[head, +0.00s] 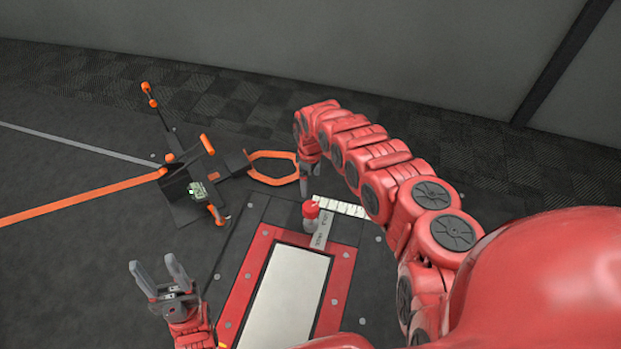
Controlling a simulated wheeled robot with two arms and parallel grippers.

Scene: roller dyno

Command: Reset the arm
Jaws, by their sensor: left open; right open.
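My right arm reaches in from the right and curves over to the far side of the red-framed plate. My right gripper (308,190) points down just behind and above a small lever with a red knob (311,209). Its fingers are seen almost edge-on, and I cannot tell whether they touch the knob. My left gripper (152,262) is at the lower left, with its two grey fingers spread, pointing up and empty. It is well apart from the lever.
A red frame (337,286) surrounds a pale plate (287,297) in the floor. A white marked strip (342,206) lies beside the lever. A black stand with orange parts (187,180) is at left. An orange strap (85,202) runs left. Dark floor is open at upper left.

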